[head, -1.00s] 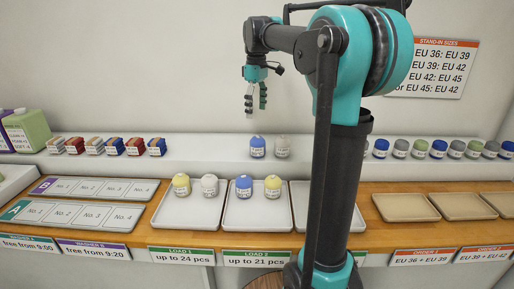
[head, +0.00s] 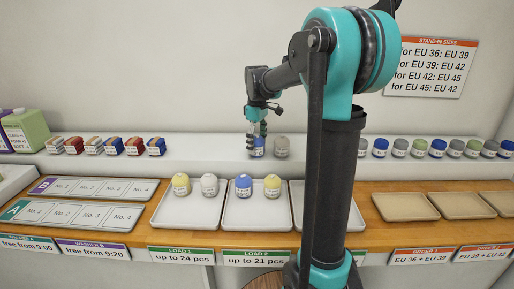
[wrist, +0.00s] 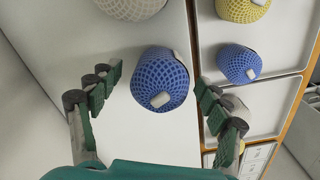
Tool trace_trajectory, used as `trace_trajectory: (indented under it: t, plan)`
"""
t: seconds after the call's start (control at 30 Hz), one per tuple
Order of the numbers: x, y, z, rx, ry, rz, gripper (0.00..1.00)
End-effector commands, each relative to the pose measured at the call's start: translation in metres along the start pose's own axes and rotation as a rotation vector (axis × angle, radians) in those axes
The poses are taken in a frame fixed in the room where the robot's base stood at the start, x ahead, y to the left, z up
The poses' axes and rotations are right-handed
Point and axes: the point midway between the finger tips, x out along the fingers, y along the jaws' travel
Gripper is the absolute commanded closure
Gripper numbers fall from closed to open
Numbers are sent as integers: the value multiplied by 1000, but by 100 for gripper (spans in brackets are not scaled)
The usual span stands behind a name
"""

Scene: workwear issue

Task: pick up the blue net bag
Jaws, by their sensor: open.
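A blue net bag (head: 257,150) with a white tag stands on the raised white shelf. In the wrist view this blue net bag (wrist: 172,72) lies between my open fingers, with a visible gap at each side. My gripper (head: 257,134) points down over it, and its fingers partly cover it in the head view. A second blue net bag (head: 243,188) stands in the middle white tray (head: 257,217); it also shows right of my right finger in the wrist view (wrist: 236,62).
A grey-white bag (head: 281,146) stands close to the right on the shelf. A yellow bag (head: 272,186) shares the middle tray; another yellow bag (head: 181,184) and a white bag (head: 209,185) stand in the left tray. Several rolled bundles sit along the shelf.

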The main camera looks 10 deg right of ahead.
Motion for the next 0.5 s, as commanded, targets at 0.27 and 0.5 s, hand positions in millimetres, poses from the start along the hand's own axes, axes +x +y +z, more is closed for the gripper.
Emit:
trace_trajectory:
  t: [0.27,0.5]
  plan:
    - [7,0,0,0,0,0,23]
    - [7,0,0,0,0,0,47]
